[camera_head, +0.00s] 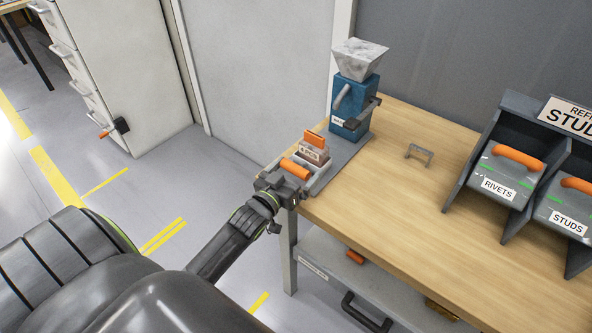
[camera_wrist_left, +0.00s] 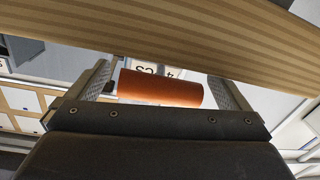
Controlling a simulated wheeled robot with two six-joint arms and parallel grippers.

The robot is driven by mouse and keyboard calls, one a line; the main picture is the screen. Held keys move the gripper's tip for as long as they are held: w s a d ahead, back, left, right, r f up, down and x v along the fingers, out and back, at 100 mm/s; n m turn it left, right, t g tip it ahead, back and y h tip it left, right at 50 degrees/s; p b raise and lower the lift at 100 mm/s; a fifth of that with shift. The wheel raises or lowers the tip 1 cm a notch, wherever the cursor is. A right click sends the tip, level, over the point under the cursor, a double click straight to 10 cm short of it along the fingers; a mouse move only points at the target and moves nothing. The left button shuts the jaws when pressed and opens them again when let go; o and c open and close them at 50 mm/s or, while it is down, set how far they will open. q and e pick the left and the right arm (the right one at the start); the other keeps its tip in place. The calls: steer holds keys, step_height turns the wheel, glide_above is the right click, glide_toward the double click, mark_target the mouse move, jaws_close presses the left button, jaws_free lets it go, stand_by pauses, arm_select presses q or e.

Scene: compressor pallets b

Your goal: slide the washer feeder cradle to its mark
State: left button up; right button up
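The washer feeder is a blue machine (camera_head: 353,101) with a pale hopper, on a grey base at the table's left end. In front of it, a light cradle (camera_head: 322,177) with an orange cylindrical handle (camera_head: 296,168) sits at the table's edge. My left gripper (camera_head: 283,181) is at this handle. In the left wrist view the orange handle (camera_wrist_left: 160,89) lies crosswise between the two spread fingers, with small gaps showing at both ends. The mark cannot be made out. My right gripper is not in view.
A labelled block with an orange top (camera_head: 314,150) stands just behind the handle. A small grey bracket (camera_head: 419,154) lies on the wooden table (camera_head: 390,205). Bins labelled RIVETS (camera_head: 498,188) and STUDS (camera_head: 568,222) stand at right.

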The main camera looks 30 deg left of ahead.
mark_target(307, 162)
arm_select(q)
steer(key=c, duration=0.9)
steer(key=shift+w+d+b, duration=0.15)
steer(key=shift+w+b, duration=0.15)
steer(key=shift+w, duration=1.95)
steer(key=shift+c, duration=0.2)
steer(key=shift+w, duration=0.1)
steer(key=o, duration=1)
